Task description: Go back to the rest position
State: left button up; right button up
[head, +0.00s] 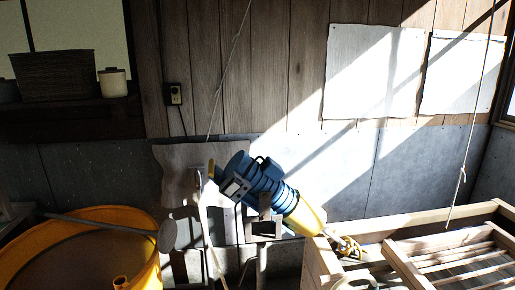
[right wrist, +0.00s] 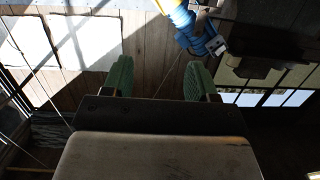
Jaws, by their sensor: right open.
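My right gripper (right wrist: 158,80) shows in the right wrist view with its two green fingers wide apart. Nothing is between the fingers; the plank wall shows through the gap. The gripper is apart from the blue machine with a yellow end, which appears beyond its fingers at the top of that view (right wrist: 200,35). In the head view this machine (head: 262,186) sits tilted on a stand in the middle. I cannot make out either gripper in the head view. My left gripper is not in view.
A yellow tub (head: 22,246) stands at lower left with a long-handled tool across it. A slatted wooden frame (head: 405,262) lies at lower right, beneath a hanging rope (head: 466,140). Pale sheets (head: 372,72) hang on the wall. A dark basket (head: 55,76) stands on a shelf.

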jog(key=s+a+f+g+h, duration=0.1)
jog(key=s+a+f+g, duration=0.2)
jog(key=s, duration=0.4)
jog(key=s+a+f+g+h, duration=0.1)
jog(key=s+a+f+g, duration=0.15)
jog(key=s+g, duration=0.4)
jog(key=s+a+f+g+h, duration=0.1)
jog(key=s+a+f+g, duration=0.2)
jog(key=s, duration=0.6)
notch_tip(320, 180, down, 35)
jog(key=g+b, duration=0.1)
jog(key=b, duration=0.9)
pick_arm(q)
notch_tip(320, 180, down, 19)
jog(key=b, duration=0.8)
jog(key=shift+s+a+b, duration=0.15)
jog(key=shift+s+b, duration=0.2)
jog(key=shift+b, duration=0.05)
pick_arm(e)
jog(key=s+d+f, duration=0.1)
jog(key=s+f, duration=0.7)
jog(key=f, duration=0.4)
jog(key=s+d+f+g, duration=0.1)
jog(key=s+f, duration=0.7)
jog(key=f, duration=0.5)
jog(key=shift+s, duration=0.2)
